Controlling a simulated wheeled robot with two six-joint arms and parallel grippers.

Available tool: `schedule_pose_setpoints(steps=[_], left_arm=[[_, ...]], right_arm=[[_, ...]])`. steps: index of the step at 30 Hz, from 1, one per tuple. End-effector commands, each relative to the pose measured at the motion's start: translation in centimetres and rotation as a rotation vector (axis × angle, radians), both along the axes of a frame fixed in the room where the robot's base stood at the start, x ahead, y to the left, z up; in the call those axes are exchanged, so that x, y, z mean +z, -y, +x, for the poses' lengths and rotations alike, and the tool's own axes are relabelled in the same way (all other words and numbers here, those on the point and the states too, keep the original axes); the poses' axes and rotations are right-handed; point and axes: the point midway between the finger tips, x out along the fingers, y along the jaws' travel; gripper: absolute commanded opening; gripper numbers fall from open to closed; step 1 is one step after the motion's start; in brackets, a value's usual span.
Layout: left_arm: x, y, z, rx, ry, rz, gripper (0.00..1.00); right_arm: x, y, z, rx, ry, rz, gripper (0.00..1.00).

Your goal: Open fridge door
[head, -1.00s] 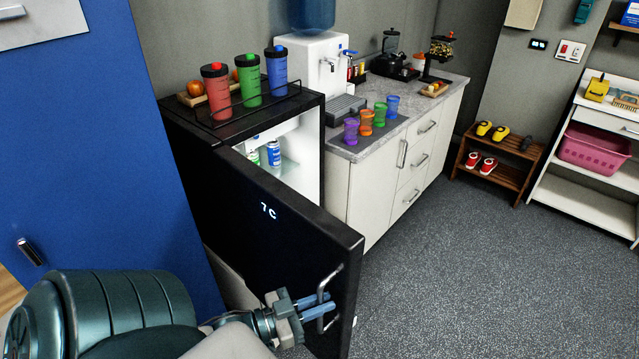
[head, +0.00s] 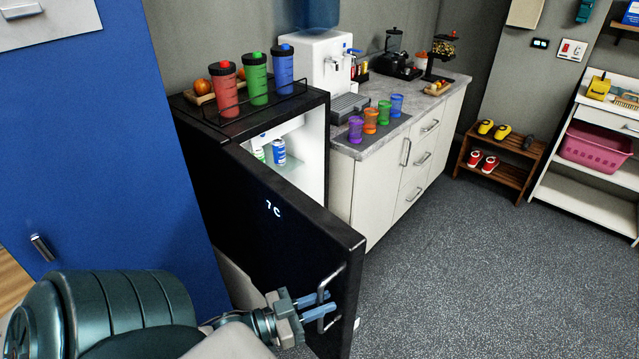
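The black fridge (head: 200,165) stands beside the blue panel. Its door (head: 255,245) is partly open and swung out toward me, with a lit "7 C" on its face. The lit interior shows cans (head: 279,151) on a shelf. The metal door handle (head: 336,280) is near the door's free edge. My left gripper (head: 318,304) is at the handle, with its two blue fingers around the bar and a narrow gap between them. The exact finger contact is partly hidden. My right gripper is not in view.
Red, green and blue bottles (head: 258,79) stand in a rack on the fridge. A counter (head: 375,147) with several coloured cups and a water dispenser (head: 312,70) adjoins it. A shoe rack (head: 497,165) is farther right. The grey floor (head: 455,275) right of the door is clear.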

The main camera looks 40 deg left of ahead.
Motion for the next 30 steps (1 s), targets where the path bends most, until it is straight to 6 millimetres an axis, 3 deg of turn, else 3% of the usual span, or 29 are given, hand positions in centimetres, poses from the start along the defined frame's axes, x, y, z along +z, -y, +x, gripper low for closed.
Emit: schedule_pose_setpoints(steps=[8, 21, 30], left_arm=[[0.1, -0.4, -1.1, -0.002, -0.005, 0.001, 0.17], [-0.1, -3.3, -8.3, -0.002, -0.006, 0.002, 0.17], [-0.1, -4.1, -10.0, 0.000, -0.001, 0.000, 0.17]], right_arm=[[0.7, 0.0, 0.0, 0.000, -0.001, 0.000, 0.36], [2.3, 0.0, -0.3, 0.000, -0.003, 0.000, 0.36], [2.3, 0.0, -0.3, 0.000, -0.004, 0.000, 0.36]])
